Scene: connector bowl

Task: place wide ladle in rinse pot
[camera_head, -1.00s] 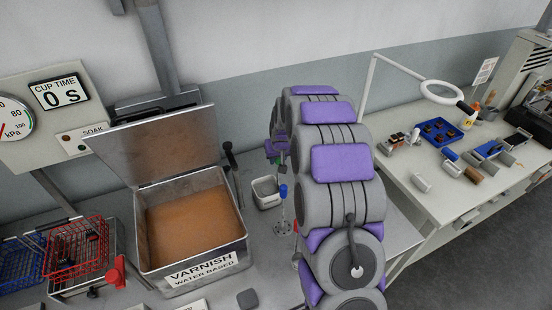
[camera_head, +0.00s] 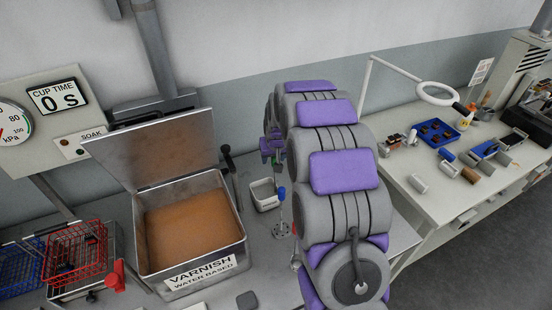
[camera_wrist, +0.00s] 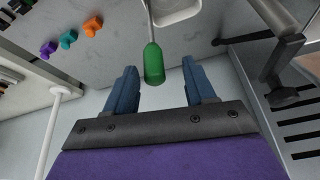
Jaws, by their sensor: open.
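A green handle (camera_wrist: 154,64) on a thin grey shaft shows in the wrist view. I take it for a ladle; its bowl is out of view. My gripper (camera_wrist: 160,78) is open, its two blue fingers on either side of the handle's lower end and apart from it. A white square pot (camera_wrist: 176,10) is cut off at the top of the wrist view, close to the shaft. The head view has a small white pot (camera_head: 264,195) on the bench, probably the same one. There my gripper is mostly hidden behind my arm.
An open varnish tank (camera_head: 192,265) stands left of the pot, its lid raised. A blue-handled tool (camera_head: 281,194) stands upright right of the pot. Red (camera_head: 75,250) and blue (camera_head: 20,268) wire baskets are at far left. Purple, teal and orange pieces (camera_wrist: 68,40) lie left in the wrist view.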

